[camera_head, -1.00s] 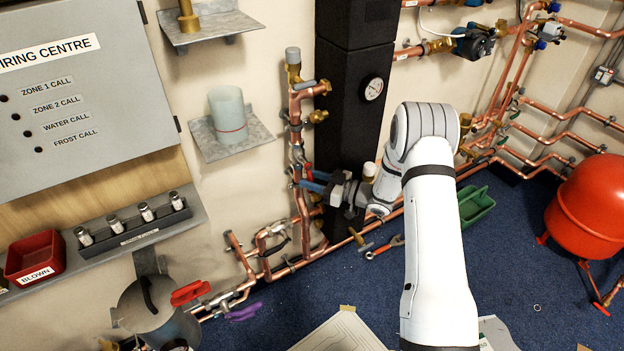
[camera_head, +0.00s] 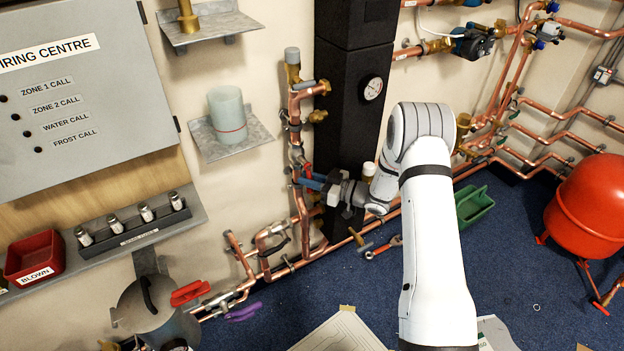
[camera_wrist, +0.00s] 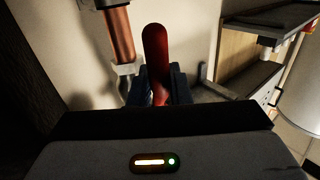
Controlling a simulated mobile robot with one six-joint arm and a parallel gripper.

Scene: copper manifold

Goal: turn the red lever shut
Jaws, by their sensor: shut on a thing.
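The red lever (camera_wrist: 155,45) stands upright in the wrist view, with its rounded end above my fingers and its lower part between them. In the head view only a small red part of the lever (camera_head: 307,170) shows, at the copper riser left of the black column. My gripper (camera_wrist: 160,88) is shut on the lever, one dark finger on each side. In the head view my gripper (camera_head: 311,182) reaches left to the riser, its blue fingers at the lever. The valve body under the lever is mostly hidden by my fingers.
Copper pipes (camera_head: 303,215) run close around my gripper. The black column (camera_head: 350,110) with a gauge stands just behind. Another red handle (camera_head: 190,292) is at the lower left beside a grey canister (camera_head: 150,310). A shelf with a cup (camera_head: 228,115) is above left.

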